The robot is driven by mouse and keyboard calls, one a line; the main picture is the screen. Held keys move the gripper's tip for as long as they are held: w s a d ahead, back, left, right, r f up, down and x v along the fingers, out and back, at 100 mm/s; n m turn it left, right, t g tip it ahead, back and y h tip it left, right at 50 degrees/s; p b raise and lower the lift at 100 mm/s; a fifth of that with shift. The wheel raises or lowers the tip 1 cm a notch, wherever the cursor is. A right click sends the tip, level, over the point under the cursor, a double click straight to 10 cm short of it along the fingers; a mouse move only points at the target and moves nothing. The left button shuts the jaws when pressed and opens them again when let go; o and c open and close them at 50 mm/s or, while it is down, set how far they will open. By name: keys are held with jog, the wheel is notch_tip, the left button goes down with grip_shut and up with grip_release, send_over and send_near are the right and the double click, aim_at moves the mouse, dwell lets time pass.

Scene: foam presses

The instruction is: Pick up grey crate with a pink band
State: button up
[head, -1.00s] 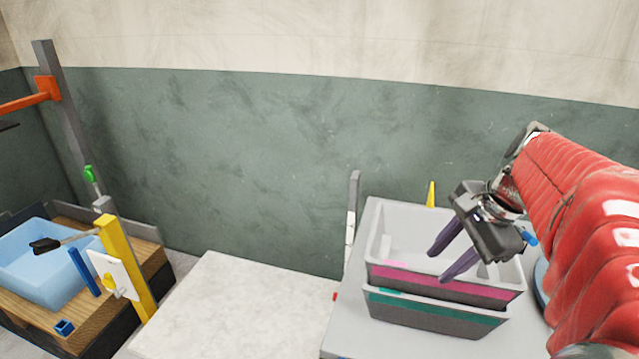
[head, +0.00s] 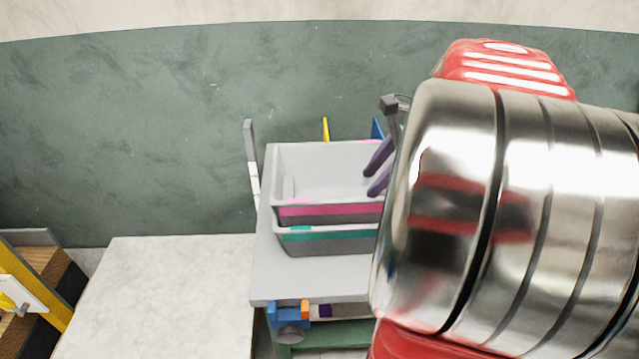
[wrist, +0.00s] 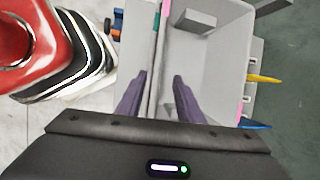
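The grey crate with a pink band (head: 325,212) sits stacked on a grey crate with a teal band (head: 325,243). Its inside looks empty apart from a small grey block-like part in the wrist view, where the crate (wrist: 215,55) fills the upper middle. My gripper (head: 372,181) is open over the crate's right part, its purple fingers pointing down left. In the wrist view my gripper (wrist: 160,88) has its fingers on either side of the crate's banded wall, apart from it. My arm hides the crate's right end in the head view.
The crates stand on a light grey table (head: 275,275) with blue and orange parts at its front edge. A pale slab (head: 160,290) lies to the left. A grey post (head: 251,160) and a yellow pointed piece (head: 326,130) stand behind the table.

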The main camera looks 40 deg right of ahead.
aim_at(359, 198)
jog(key=x, duration=0.7)
jog(key=shift+a, duration=0.1)
jog(key=shift+x, duration=2.6)
jog(key=shift+s, duration=0.15)
jog(key=shift+c, duration=0.5)
grip_shut()
